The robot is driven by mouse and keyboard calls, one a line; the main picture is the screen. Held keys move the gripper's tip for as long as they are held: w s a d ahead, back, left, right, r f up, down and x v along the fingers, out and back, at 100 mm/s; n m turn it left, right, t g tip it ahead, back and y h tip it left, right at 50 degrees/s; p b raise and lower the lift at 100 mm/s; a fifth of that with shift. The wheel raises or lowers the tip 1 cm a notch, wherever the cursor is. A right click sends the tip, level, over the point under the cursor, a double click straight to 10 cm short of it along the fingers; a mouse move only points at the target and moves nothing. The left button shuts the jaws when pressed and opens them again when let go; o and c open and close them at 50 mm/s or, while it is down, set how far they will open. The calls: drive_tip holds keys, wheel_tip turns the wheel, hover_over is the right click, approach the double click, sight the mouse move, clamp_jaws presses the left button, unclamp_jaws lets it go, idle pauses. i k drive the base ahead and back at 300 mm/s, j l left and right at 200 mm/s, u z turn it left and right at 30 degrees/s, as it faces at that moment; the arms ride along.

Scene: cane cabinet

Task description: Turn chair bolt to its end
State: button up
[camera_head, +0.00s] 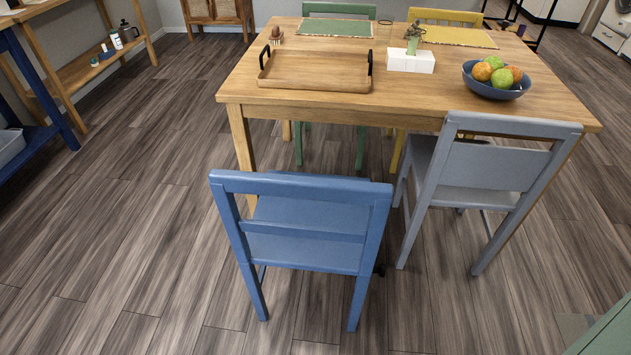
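A blue chair (305,230) stands in front of the table with its back toward me. A small dark knob-like piece (380,269) sticks out at the right side of its right rear leg; it may be the bolt, but it is too small to tell its shape or how far it is turned. A grey chair (485,170) stands to the right, at the table's near edge. I see no clear bolt on it. My gripper is not in view.
The wooden table (430,95) holds a wooden tray (315,83), a blue fruit bowl (495,88) and a white box (410,62). Green (338,10) and yellow (445,17) chairs stand behind. Shelves are at left. A green surface (607,330) fills the bottom right corner. Floor in front is clear.

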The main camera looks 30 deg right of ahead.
sight(381, 269)
drive_tip(key=k+l, duration=0.1)
drive_tip(key=l, duration=0.5)
drive_tip(key=k+l+z, duration=0.1)
drive_tip(key=l, duration=0.5)
drive_tip(key=k+l, duration=0.1)
drive_tip(key=l, duration=0.5)
